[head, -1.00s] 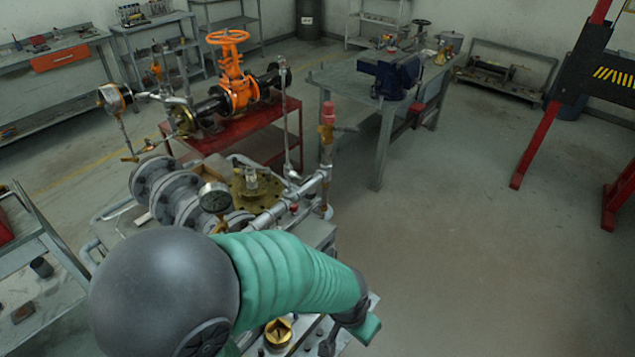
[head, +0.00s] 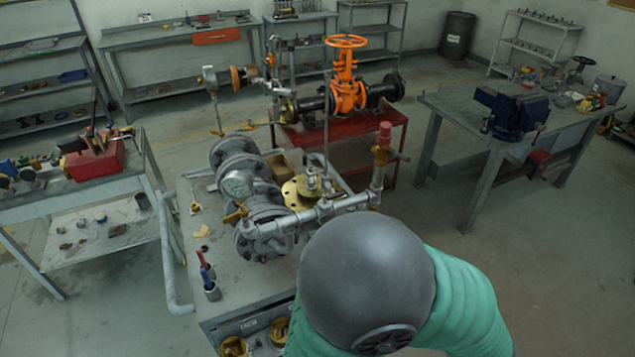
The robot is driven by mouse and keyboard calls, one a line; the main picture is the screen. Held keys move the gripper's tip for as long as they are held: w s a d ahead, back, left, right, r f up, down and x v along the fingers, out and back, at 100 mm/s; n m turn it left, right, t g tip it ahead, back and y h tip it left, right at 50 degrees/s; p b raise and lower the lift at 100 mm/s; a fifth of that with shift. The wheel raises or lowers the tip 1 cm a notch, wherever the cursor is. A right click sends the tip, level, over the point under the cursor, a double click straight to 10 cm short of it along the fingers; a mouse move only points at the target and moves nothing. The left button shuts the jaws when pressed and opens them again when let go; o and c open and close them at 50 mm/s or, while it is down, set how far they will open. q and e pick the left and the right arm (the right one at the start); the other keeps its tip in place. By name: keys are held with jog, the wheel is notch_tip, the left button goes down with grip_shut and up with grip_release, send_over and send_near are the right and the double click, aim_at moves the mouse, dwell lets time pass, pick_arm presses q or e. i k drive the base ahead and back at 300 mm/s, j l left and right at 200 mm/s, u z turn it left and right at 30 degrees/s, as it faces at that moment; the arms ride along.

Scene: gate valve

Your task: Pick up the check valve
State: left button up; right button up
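I cannot tell for certain which object is the check valve. Two brass-coloured round fittings, one on the left (head: 233,346) and one on the right (head: 280,330), show at the bottom of the head view, by the front of the bench. The right one is partly covered by my arm. A large grey ball-shaped joint and green sleeve of my arm fill the bottom centre and right, hiding part of the bench. Neither gripper is visible, so I cannot see whether either holds anything.
A pipe assembly with grey flanges (head: 238,160) and a gauge (head: 238,184) stands on the bench (head: 222,262). An orange gate valve (head: 346,75) is behind. Blue vise (head: 512,112) at right; red toolbox (head: 95,158) at left.

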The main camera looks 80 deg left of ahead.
aim_at(311, 185)
jog(key=i+j+u, duration=0.1)
jog(key=i+u, duration=0.25)
jog(key=i, duration=0.15)
jog(key=i+u, duration=0.35)
jog(key=i, duration=0.2)
jog(key=i+l+u, duration=0.2)
jog(key=i+u, duration=0.15)
jog(key=i, duration=0.15)
jog(key=i+j+u, duration=0.1)
jog(key=u, duration=0.4)
jog(key=i+u, duration=0.3)
jog(key=u, duration=0.2)
jog(key=i+u, duration=0.2)
jog(key=u, duration=0.3)
jog(key=i+l+u, duration=0.2)
jog(key=u, duration=0.25)
jog(key=i+l+u, duration=0.15)
jog(key=u, duration=0.35)
